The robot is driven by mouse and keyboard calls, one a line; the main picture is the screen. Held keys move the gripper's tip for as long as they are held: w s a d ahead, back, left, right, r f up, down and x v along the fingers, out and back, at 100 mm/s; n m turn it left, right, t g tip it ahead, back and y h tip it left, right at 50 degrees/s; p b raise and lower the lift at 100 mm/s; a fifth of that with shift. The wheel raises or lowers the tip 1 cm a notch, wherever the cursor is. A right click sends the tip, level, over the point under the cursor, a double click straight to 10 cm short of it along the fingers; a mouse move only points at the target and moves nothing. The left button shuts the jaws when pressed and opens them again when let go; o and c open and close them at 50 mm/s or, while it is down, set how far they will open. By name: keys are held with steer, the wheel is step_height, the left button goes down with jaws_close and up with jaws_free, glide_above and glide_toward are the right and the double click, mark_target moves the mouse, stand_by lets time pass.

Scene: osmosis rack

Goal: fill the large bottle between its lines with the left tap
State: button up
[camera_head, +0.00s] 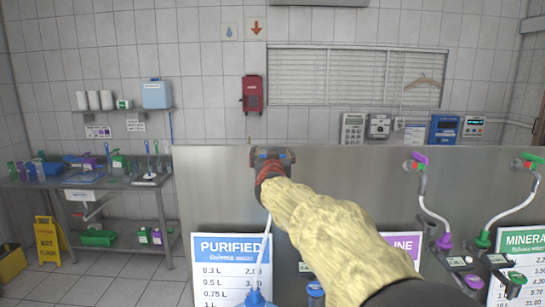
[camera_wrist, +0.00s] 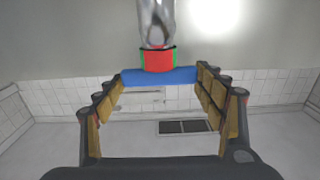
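My gripper (camera_head: 272,157), at the end of my arm in a yellow sleeve, is at the left tap in front of the steel panel. In the wrist view, its fingers are spread wide on both sides of the tap's blue handle (camera_wrist: 160,76). The handle's ends lie very close to the fingertips; I cannot tell if they touch. Behind the handle is a red band on a metal spout. A pale hose (camera_head: 265,250) runs down to a blue cap (camera_head: 258,299) at the bottom edge. The large bottle's body, its lines and its water level are out of view.
A purple-handled tap (camera_head: 415,164) and a green-handled tap (camera_head: 529,165) with hoses stand to the right. The purified sign (camera_head: 228,262) is below the left tap; my arm hides part of the middle sign. A metal table (camera_head: 92,185) and yellow floor sign (camera_head: 47,240) are at left.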

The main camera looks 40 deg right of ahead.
steer(key=o, duration=0.3)
steer(key=shift+f, duration=0.15)
steer(key=shift+s, duration=0.1)
steer(key=v, duration=1.2)
